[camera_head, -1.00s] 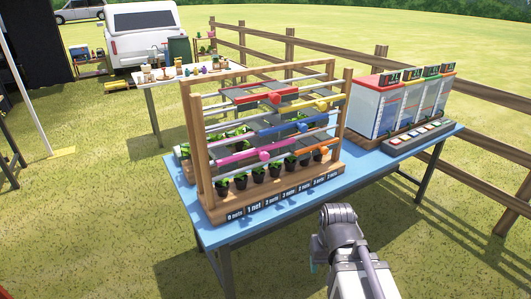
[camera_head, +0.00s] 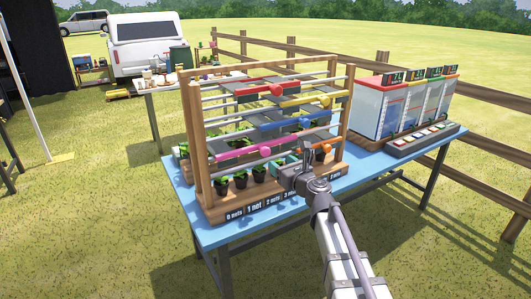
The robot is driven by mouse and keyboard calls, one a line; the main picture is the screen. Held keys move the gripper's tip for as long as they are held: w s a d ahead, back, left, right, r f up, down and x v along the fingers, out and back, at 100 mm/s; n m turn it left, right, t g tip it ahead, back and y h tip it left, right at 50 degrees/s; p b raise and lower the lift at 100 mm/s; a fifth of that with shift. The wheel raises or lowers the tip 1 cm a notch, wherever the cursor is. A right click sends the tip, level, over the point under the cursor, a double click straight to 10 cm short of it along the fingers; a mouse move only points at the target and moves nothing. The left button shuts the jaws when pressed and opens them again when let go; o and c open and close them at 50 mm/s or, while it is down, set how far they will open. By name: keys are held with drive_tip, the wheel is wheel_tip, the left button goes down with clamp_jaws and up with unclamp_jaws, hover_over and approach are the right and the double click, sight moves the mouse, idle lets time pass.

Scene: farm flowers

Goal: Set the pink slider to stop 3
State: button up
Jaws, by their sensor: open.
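The wooden frame (camera_head: 192,150) on the blue table holds horizontal rails with coloured sliders. My wrist hides some pots and part of the label strip.
Red (camera_head: 277,90), yellow (camera_head: 324,99) and blue (camera_head: 279,124) sliders sit on the rails above. Potted plants (camera_head: 241,180) stand below, behind a net-count label strip (camera_head: 254,208). A machine with displays (camera_head: 400,105) stands on the table's right.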

sight(267, 152)
drive_tip(key=x, duration=1)
drive_tip(key=shift+w+a, duration=0.15)
drive_tip(key=shift+w, duration=0.05)
drive_tip(key=shift+c, duration=0.3)
clamp_jaws()
